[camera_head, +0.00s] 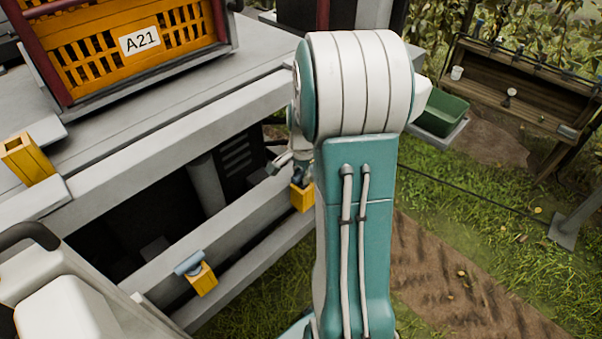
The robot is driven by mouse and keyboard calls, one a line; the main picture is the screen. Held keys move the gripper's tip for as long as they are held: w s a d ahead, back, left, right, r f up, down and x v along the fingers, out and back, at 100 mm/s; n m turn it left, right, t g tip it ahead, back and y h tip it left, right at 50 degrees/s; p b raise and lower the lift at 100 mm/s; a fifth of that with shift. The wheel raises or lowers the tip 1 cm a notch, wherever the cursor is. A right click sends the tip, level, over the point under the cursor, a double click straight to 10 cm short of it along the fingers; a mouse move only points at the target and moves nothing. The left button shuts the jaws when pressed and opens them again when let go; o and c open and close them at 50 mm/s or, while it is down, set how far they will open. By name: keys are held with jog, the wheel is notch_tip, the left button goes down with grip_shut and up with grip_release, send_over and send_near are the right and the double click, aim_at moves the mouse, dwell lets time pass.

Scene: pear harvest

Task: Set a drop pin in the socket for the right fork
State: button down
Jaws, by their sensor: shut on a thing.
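A yellow socket (302,198) sits on the grey lower rail, just left of my arm's lower link. My gripper (298,172) is right above this socket, partly hidden behind my arm. It is shut on a drop pin, of which little can be made out. I cannot tell whether the pin's tip is inside the socket. A second yellow socket (202,280) is further left and nearer on the same rail. A grey-blue drop pin (189,263) with a crosswise head sits at its top.
An orange crate (82,62) labelled A21 stands on the grey deck at upper left. A yellow block (27,160) is at the deck's left edge. A wooden bench (520,95) and green bin (440,112) stand at right. Grass and a dirt path are below.

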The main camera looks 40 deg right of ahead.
jog(key=shift+c, duration=2.1)
grip_release()
jog(key=o, duration=0.4)
jog(key=shift+r, duration=3.5)
